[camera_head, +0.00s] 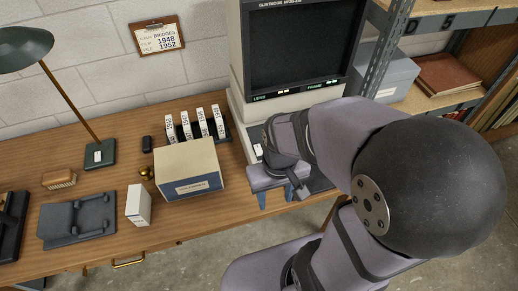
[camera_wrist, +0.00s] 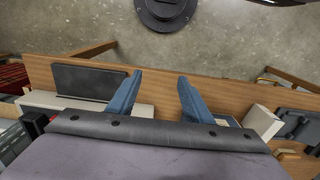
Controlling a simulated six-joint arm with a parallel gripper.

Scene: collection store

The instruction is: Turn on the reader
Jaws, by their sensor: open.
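The reader (camera_head: 236,92) is a cream cabinet with a large dark, blank screen (camera_head: 300,48), standing at the right end of the wooden desk in the head view. My gripper (camera_head: 275,197) is open and empty, with blue fingers pointing down in front of the base. In the wrist view my gripper (camera_wrist: 159,77) has its fingers apart above the desk edge, with a dark flat plate (camera_wrist: 90,82) beside them. My arm hides much of the base.
A cream box (camera_head: 188,166) and a row of white labelled boxes (camera_head: 194,125) stand left of the reader. A small white carton (camera_head: 138,205), grey stand (camera_head: 78,219) and green lamp (camera_head: 26,45) are further left. Metal shelving (camera_head: 440,97) stands right.

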